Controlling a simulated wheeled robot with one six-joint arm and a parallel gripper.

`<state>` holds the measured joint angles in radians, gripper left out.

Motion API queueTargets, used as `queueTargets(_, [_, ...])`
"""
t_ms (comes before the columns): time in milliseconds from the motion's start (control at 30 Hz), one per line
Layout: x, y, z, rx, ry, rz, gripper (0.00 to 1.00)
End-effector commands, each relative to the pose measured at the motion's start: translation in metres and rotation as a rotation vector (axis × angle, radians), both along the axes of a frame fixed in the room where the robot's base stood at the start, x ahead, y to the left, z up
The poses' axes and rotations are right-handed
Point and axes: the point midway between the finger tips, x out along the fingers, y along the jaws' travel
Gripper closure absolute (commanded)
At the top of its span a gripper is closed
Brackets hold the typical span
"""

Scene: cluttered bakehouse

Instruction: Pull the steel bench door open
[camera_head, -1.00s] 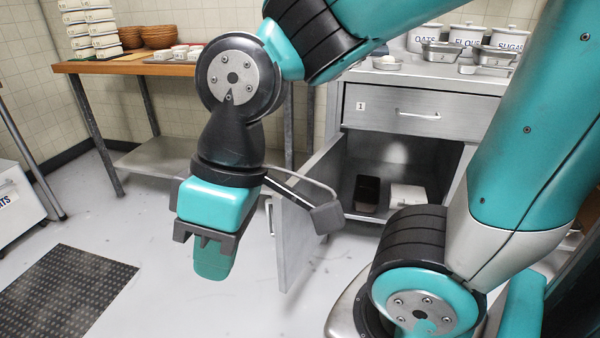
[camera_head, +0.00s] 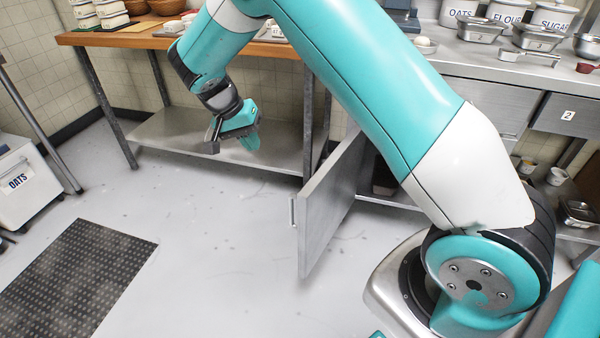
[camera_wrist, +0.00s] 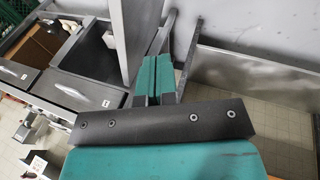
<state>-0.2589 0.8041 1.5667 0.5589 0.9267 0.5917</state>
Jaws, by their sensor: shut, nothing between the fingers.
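The steel bench door (camera_head: 330,200) stands swung wide open from the bench (camera_head: 490,82), at about the middle of the head view. Its small bar handle (camera_head: 293,212) is on the face turned left. My gripper (camera_head: 250,142) is shut and empty, up and left of the door and apart from it, in front of the wooden-topped table. In the wrist view my closed teal fingers (camera_wrist: 153,78) show beside the door panel (camera_wrist: 132,35), with the open cabinet space (camera_wrist: 90,58) to its left. My arm hides much of the cabinet opening in the head view.
The wooden-topped table (camera_head: 110,38) with a steel lower shelf (camera_head: 180,138) stands behind my gripper. An OATS bin (camera_head: 22,185) is at far left, a dark floor mat (camera_head: 75,280) at lower left. The floor left of the door is clear.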

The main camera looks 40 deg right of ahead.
Motion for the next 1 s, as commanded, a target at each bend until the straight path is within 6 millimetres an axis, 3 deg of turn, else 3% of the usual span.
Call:
queueTargets(67, [0.012, -0.012, -0.022, -0.092, -0.009, -0.146, 1.00])
queueTargets(200, [0.019, -0.027, -0.053, -0.217, -0.041, -0.345, 1.00])
queueTargets(333, [0.018, -0.035, -0.069, -0.282, -0.062, -0.444, 1.00])
queueTargets(567, [0.012, -0.047, -0.089, -0.306, -0.068, -0.478, 1.00])
queueTargets(933, [-0.011, -0.087, -0.150, -0.303, -0.066, -0.474, 1.00])
queueTargets(1000, [-0.017, -0.093, -0.153, -0.304, -0.068, -0.476, 1.00])
